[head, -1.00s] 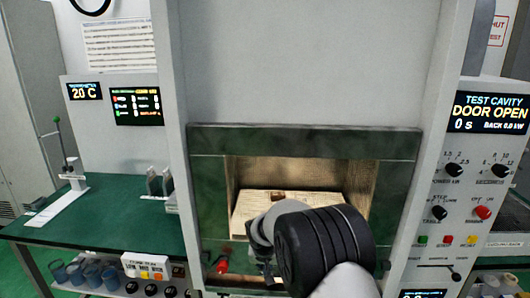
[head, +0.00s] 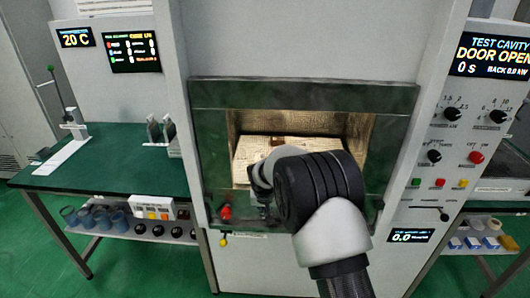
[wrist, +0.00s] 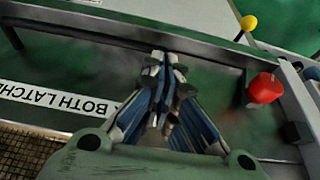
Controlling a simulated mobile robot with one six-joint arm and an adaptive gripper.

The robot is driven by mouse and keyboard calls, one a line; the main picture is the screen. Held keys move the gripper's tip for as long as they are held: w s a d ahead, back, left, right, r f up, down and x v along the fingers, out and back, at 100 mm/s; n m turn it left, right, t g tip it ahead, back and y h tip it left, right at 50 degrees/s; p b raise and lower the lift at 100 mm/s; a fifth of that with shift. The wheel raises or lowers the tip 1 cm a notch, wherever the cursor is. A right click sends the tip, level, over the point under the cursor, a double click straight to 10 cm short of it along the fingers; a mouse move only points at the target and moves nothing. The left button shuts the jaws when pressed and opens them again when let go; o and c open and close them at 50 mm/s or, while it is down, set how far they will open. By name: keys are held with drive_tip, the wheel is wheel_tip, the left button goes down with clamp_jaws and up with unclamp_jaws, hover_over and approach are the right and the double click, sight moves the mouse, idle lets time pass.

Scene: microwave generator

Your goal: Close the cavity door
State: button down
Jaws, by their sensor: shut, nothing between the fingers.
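The cavity (head: 310,135) is open in the head view, with a lit inside and a pale block in it. A dark green frame (head: 300,96) surrounds the opening. The display (head: 492,54) reads DOOR OPEN. My gripper (head: 264,205) is in front of the lower left of the opening, partly hidden by my wrist. In the wrist view my gripper (wrist: 163,58) is shut and empty over a green panel (wrist: 60,65) with a metal edge and a label about both latches. I cannot tell whether the fingertips touch it. A red knob (wrist: 264,88) is right of the fingers.
A yellow ball (wrist: 249,22) is beyond the red knob. A green bench (head: 115,168) with a lever stand (head: 62,150) is on the left, cups (head: 95,218) on its lower shelf. The control panel (head: 465,140) is on the right. Green floor shows at lower left.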

drive_tip(key=p+v, duration=0.3)
drive_tip(key=v, duration=0.9)
drive_tip(key=shift+r, duration=0.4)
drive_tip(key=s+d+r, duration=0.6)
drive_tip(key=s+r, duration=0.2)
drive_tip(key=s, duration=0.1)
drive_tip(key=s+d+r, duration=0.5)
drive_tip(key=s+r, duration=0.4)
drive_tip(key=s+d, duration=0.2)
drive_tip(key=s, duration=0.8)
drive_tip(key=s+d, duration=0.2)
drive_tip(key=s, duration=0.8)
drive_tip(key=shift+s+d+f, duration=0.3)
drive_tip(key=shift+s, duration=0.1)
drive_tip(key=c, duration=2.3)
unclamp_jaws()
